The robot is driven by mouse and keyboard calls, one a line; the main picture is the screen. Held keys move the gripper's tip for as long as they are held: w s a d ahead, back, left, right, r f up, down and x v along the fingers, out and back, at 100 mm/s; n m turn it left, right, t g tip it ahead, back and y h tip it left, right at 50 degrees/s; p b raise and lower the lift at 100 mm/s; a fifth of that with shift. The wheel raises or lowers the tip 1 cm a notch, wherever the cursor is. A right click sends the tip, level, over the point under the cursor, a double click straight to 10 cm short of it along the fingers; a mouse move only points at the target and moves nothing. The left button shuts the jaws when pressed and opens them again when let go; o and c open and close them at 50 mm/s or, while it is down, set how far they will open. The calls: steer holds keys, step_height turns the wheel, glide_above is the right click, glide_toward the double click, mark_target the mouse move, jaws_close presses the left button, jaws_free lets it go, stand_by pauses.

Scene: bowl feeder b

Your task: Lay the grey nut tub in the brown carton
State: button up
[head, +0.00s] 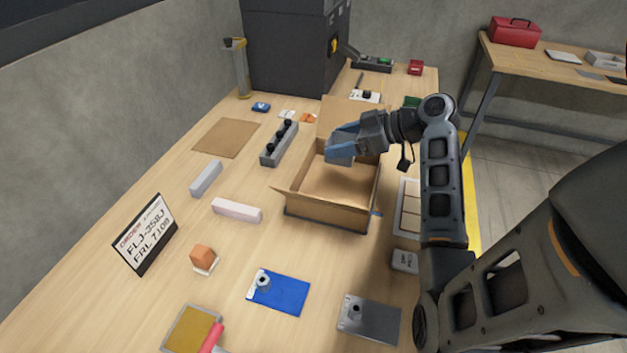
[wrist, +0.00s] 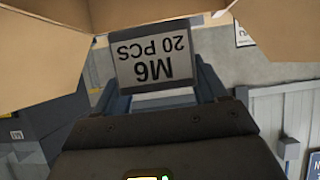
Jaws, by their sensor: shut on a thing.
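The brown carton (head: 325,218) stands open on the bench, with its flaps spread outward. My gripper (head: 342,148) is over the far part of its opening, pointing left. In the wrist view my gripper (wrist: 160,95) is shut on the grey nut tub (wrist: 150,62), whose white label reads "M6 20 PCS" upside down. Carton flaps (wrist: 45,48) show around the tub at the top of that view. In the head view the fingers mostly hide the tub. I cannot tell whether the tub is below the carton's rim.
A grey block with black knobs (head: 279,145) stands left of the carton. A pale pink bar (head: 237,210) and a grey bar (head: 206,178) lie farther left. A small grey labelled box (head: 404,261) and a white tray (head: 410,205) sit to the right.

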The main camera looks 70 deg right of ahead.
steer(key=shift+w+f, duration=0.2)
steer(key=shift+f, duration=0.05)
step_height(320, 180, down, 10)
steer(key=b, duration=0.7)
steer(key=shift+r, duration=0.25)
steer(key=shift+f+b, duration=0.1)
steer(key=shift+b, duration=0.2)
steer(key=o, duration=1)
steer(key=shift+o, duration=0.2)
